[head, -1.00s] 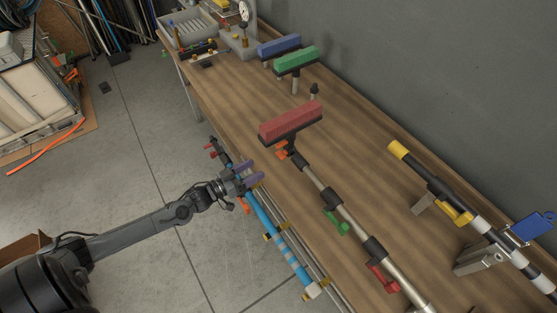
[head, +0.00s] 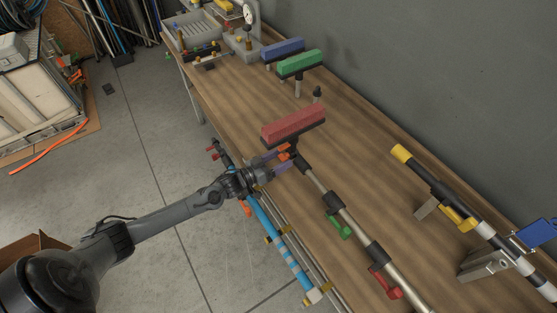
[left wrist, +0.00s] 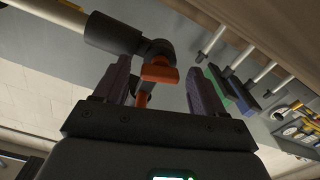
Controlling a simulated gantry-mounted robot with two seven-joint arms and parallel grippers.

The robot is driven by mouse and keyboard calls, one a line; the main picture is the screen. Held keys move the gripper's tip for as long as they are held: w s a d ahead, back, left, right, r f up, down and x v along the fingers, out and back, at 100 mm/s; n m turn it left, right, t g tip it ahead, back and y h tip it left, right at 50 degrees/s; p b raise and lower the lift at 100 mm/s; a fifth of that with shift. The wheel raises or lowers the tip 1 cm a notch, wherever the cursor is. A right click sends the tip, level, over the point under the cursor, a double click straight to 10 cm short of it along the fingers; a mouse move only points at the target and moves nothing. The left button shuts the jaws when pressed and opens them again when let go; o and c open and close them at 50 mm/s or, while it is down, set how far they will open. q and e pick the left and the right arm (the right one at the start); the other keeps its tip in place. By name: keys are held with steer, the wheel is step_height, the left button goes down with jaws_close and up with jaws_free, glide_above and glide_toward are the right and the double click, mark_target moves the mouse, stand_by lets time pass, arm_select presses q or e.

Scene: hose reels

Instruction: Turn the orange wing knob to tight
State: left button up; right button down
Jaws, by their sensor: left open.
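The orange wing knob (head: 285,152) sits on the dark clamp of a silver pole (head: 330,197), just below the red squeegee-like head (head: 293,128). In the left wrist view the orange knob (left wrist: 159,72) lies between the fingers, with a second orange part below it. My left gripper (head: 283,160) is open, its two purple fingers on either side of the knob. In the left wrist view the left gripper (left wrist: 160,88) shows a gap between each finger and the knob. My right gripper does not show.
Green (head: 339,228) and red (head: 386,283) levers sit further down the same pole. A blue pole (head: 272,232) lies along the table's front edge. A black-and-white pole with yellow parts (head: 460,216) lies at the right. Green (head: 300,65) and blue heads stand behind.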

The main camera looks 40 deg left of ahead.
arm_select(q)
steer(key=c, duration=1.1)
steer(key=shift+o, duration=0.2)
steer(key=shift+m, duration=0.4)
steer(key=m, duration=0.3)
steer(key=shift+m, duration=0.4)
steer(key=m, duration=0.5)
steer(key=shift+m, duration=0.3)
steer(key=m, duration=1)
steer(key=shift+m, duration=0.4)
